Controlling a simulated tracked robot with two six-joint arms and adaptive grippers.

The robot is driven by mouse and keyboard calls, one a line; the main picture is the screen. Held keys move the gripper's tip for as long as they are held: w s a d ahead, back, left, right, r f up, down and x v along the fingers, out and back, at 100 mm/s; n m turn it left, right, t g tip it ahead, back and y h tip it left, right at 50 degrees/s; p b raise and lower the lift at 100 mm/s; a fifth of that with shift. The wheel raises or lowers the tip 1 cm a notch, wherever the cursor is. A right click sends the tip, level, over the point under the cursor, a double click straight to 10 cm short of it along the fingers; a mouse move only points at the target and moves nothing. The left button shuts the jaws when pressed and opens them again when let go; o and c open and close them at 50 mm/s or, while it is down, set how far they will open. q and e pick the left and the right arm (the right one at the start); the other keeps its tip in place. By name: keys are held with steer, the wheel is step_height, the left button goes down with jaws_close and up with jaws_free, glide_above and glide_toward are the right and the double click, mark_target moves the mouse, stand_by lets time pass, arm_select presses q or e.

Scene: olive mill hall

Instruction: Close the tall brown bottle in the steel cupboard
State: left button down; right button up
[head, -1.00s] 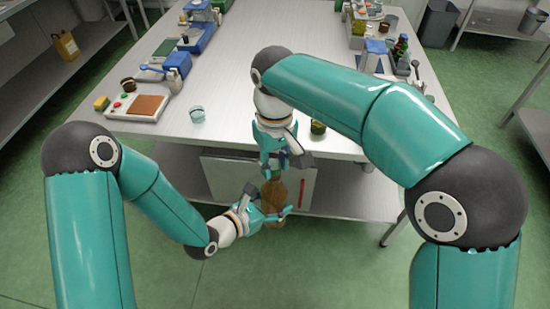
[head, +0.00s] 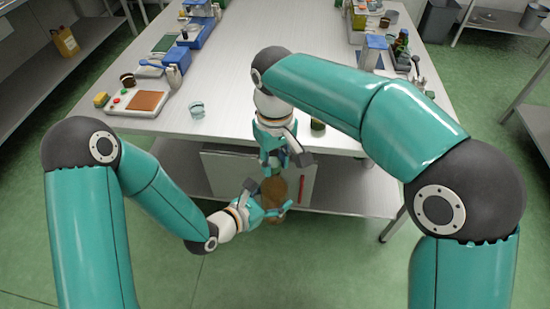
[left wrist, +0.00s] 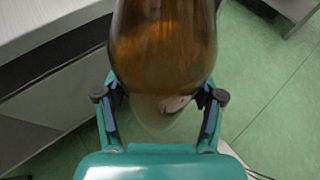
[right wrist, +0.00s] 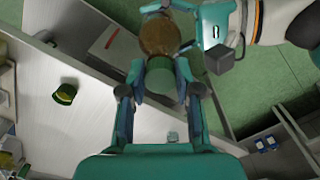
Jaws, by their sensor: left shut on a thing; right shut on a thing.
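The tall brown bottle (head: 273,189) is held in front of the table's near edge, its body between the fingers of my left gripper (head: 271,210). In the left wrist view the amber bottle (left wrist: 163,50) fills the space between the fingers. My right gripper (head: 285,158) is just above the bottle's top, shut on a green cap (right wrist: 160,78). In the right wrist view the cap lines up with the bottle (right wrist: 160,37); whether it is seated on the neck is hidden. The steel cupboard (head: 225,172) with a red handle is behind the bottle, under the tabletop.
A small green-topped object (head: 317,127) stands on the table near my right gripper, and a clear cup (head: 197,109) near the front edge. A board with a brown pad (head: 147,102) and blue equipment lie at the left. Bottles (head: 402,45) stand at the right. The table's middle is clear.

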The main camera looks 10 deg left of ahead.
steer(key=shift+f, duration=0.2)
steer(key=m, duration=0.3)
steer(key=shift+a+m, duration=0.1)
steer(key=shift+m, duration=0.2)
steer(key=m, duration=0.6)
steer(key=shift+a+m, duration=0.15)
steer(key=shift+m, duration=0.15)
steer(key=m, duration=0.6)
steer(key=shift+a, duration=0.15)
steer(key=m, duration=0.4)
steer(key=shift+w+m, duration=0.2)
steer(key=shift+m, duration=0.2)
steer(key=m, duration=0.6)
steer(key=shift+w+m, duration=0.15)
steer(key=shift+m, duration=0.15)
steer(key=m, duration=0.6)
steer(key=shift+w, duration=0.15)
